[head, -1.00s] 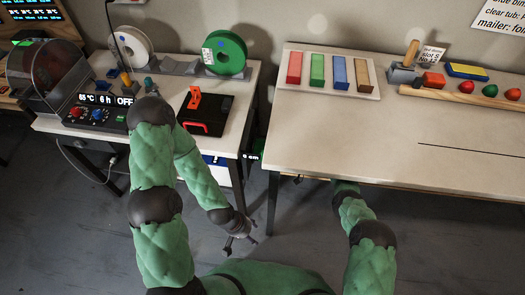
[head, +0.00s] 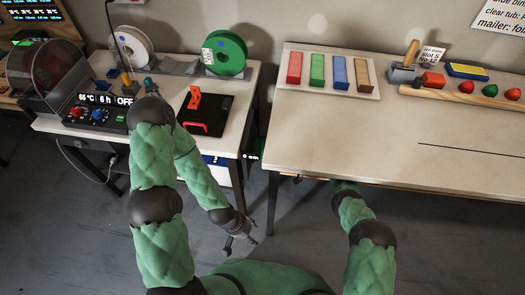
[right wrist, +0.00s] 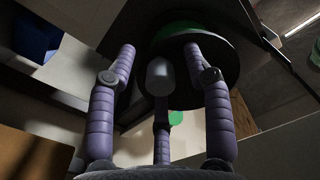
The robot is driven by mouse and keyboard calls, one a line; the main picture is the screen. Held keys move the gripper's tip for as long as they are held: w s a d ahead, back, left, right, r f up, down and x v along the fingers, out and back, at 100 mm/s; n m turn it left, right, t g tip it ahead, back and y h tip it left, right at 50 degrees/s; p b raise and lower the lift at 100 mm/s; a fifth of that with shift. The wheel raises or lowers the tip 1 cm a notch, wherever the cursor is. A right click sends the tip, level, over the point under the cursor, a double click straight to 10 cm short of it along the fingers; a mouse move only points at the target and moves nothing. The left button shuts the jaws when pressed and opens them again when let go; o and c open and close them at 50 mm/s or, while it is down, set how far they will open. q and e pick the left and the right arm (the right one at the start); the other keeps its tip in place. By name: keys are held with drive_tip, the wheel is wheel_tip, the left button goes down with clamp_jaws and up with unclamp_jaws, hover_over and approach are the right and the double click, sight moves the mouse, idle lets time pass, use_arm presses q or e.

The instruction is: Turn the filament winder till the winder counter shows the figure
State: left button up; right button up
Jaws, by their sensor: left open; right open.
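A round dark disc with green on it (right wrist: 195,45), likely part of the filament winder, fills the upper middle of the right wrist view. A pale rounded knob (right wrist: 158,77) stands in front of it. My right gripper (right wrist: 162,80) is open, its fingers spread around the knob with visible gaps. In the head view the right hand is hidden under the right table. A small dark display ending in "cm" (head: 251,156), likely the winder counter, shows between the tables; its figure is too small to read surely. My left gripper (head: 240,243) is open and empty above the floor.
The right table (head: 330,135) carries colored blocks (head: 337,70) and a clamp (head: 403,73); its edge lies over my right forearm. The left table (head: 65,124) carries a dryer (head: 98,113), a white spool (head: 131,46) and a green spool (head: 226,53). Floor around the left gripper is clear.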

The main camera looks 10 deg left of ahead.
drive_tip(key=shift+d, duration=0.15)
drive_tip(key=shift+d, duration=2.9)
drive_tip(key=o, duration=0.6)
drive_tip(key=shift+c, duration=0.2)
drive_tip(key=d, duration=1.2)
